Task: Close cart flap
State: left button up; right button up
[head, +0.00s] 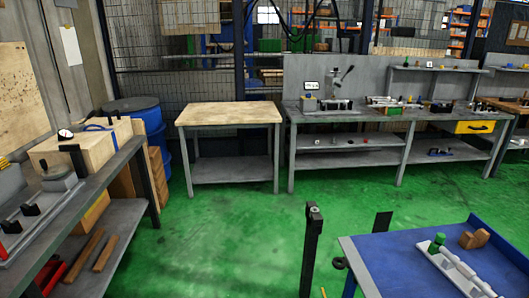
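A blue cart (397,258) stands at the lower right, cut off by the bottom and right picture edges. A raised blue panel (497,238) stands along its far right side; I cannot tell whether this is the flap. The cart's near left edge is pale and shows no raised wall. A dark ring-shaped part (340,262) sticks out at its left corner, and a small dark plate (383,223) stands up behind its far edge. Neither of my grippers is in view.
A dark upright post (311,245) stands left of the cart. A white holder (447,268) with a green piece and brown blocks (475,238) lie on the cart. A wooden-topped table (228,113), workbenches (345,116) and a blue barrel (150,122) stand farther back. Green floor (225,235) is clear.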

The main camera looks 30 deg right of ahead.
aim_at(361, 277)
jog(key=i+j+z, duration=0.1)
jog(key=z, duration=0.35)
jog(key=i+j+z, duration=0.25)
jog(key=z, duration=0.15)
jog(key=i+j+z, duration=0.2)
jog(key=z, duration=0.25)
jog(key=i+j+z, duration=0.15)
jog(key=j+z, duration=0.15)
jog(key=z, duration=0.15)
